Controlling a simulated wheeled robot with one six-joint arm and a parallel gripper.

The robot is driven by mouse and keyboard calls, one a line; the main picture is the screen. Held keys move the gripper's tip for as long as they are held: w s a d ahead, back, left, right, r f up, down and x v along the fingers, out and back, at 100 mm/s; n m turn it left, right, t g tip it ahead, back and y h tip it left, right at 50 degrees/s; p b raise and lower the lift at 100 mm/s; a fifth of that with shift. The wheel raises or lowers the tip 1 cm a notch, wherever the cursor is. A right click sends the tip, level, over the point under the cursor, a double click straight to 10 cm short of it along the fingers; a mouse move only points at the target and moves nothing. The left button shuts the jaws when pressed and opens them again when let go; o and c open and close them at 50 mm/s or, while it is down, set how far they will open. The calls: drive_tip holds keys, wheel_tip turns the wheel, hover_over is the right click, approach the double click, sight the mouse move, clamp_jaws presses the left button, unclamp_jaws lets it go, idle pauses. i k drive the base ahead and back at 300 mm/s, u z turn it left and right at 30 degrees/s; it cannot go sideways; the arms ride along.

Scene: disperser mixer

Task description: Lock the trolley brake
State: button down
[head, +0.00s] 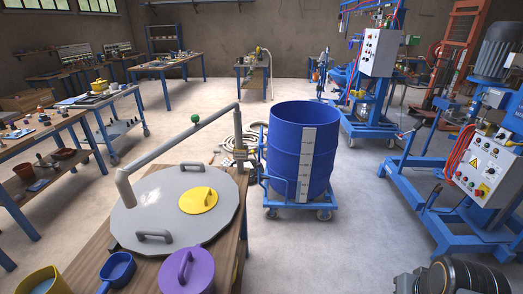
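A low blue trolley (300,206) stands on the floor near the middle of the head view, with a large open blue drum (290,140) on it. The drum has a pale graduated strip down its front. The trolley rolls on casters; a front left caster (271,213) and a front right caster (323,215) show. The brake is too small to make out, and I cannot tell whether it is locked.
A wooden table (235,215) just left of the trolley carries a grey round lid (150,215), a yellow disc (198,200) and a purple lid (186,270). A blue mixer frame (425,190) stands at right. Floor in front of the trolley is clear.

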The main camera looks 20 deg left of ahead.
sight(259, 165)
drive_tip(key=u, duration=0.05)
drive_tip(key=i, duration=2.55)
drive_tip(key=u, duration=1.75)
drive_tip(key=i, duration=0.9)
drive_tip(key=u, duration=0.9)
